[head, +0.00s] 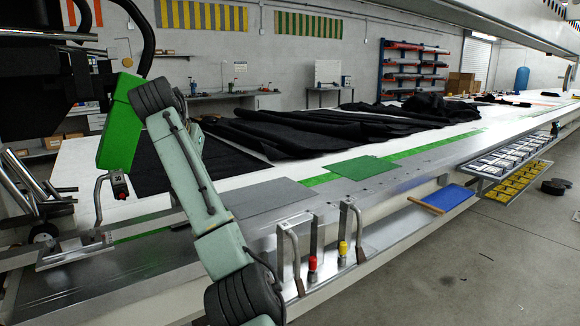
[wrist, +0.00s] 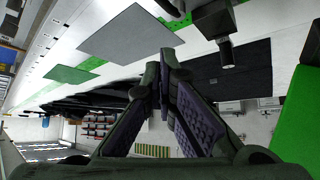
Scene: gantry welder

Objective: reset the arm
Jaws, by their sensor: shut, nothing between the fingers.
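My gripper (wrist: 166,62) shows in the wrist view, its two dark padded fingers angled together so that the tips meet. It is shut and nothing is between the fingers. In the wrist view the scene is turned over, and a grey sheet (wrist: 128,38) and a green sheet (wrist: 70,75) show beyond the fingers. In the head view my pale green arm rises from the bottom centre and leans up to the left. My gripper cannot be made out in the head view.
A long white table (head: 300,168) carries crumpled black fabric (head: 340,125), a grey sheet (head: 262,197) and a green sheet (head: 354,167). Welding handles (head: 297,262) hang at the front edge. Grey floor lies at right.

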